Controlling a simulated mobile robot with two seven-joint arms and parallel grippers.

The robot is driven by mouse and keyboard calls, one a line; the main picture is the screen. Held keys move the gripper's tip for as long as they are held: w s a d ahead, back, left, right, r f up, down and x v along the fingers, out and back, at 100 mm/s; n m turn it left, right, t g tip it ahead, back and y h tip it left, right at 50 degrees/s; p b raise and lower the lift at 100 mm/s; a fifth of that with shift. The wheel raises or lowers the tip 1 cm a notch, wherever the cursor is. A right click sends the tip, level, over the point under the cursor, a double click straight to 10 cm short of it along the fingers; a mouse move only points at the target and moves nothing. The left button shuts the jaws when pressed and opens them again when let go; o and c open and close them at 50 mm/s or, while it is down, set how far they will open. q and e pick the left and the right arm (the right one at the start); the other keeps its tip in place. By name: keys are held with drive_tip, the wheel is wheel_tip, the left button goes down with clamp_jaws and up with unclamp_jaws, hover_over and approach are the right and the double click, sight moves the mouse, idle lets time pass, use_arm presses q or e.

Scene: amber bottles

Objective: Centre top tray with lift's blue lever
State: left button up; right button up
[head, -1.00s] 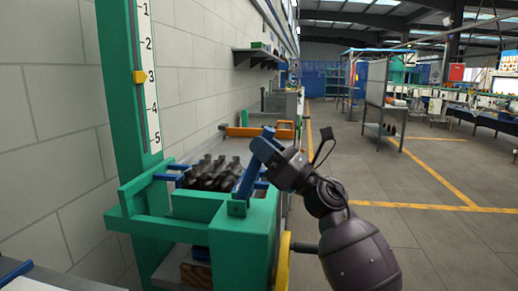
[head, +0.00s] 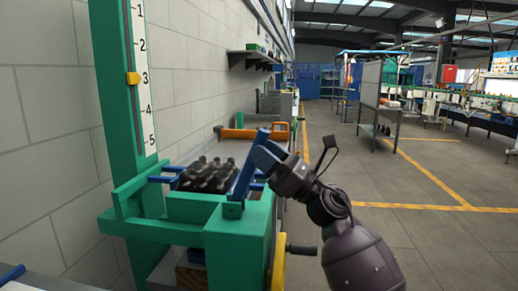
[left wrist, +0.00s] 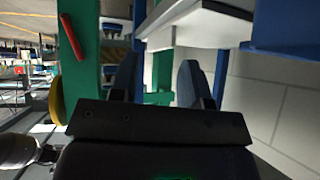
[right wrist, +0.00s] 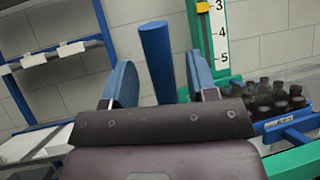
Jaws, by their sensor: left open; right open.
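The green lift (head: 240,240) stands at left, its yellow pointer (head: 133,78) near 3 on the scale. Its blue lever (head: 243,180) leans to the right at the front corner. The tray's dark bottles (head: 205,177) sit in the lift behind the lever, between blue bars. My right gripper (head: 262,158) is open at the lever's upper part. In the right wrist view the lever (right wrist: 158,60) shows between my right fingers (right wrist: 162,85); whether they touch it I cannot tell. My left gripper (left wrist: 157,80) is open and empty; it is not in the head view.
A yellow part with a dark handle (head: 300,249) sticks out at the lift's right side. An orange-framed item (head: 258,132) lies behind the lift. The wall is close on the left. The floor (head: 420,245) at right is open, with a grey stand (head: 380,110) farther back.

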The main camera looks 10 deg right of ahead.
drive_tip(key=v, duration=0.9)
drive_tip(key=shift+a, duration=0.1)
drive_tip(key=shift+c, duration=0.2)
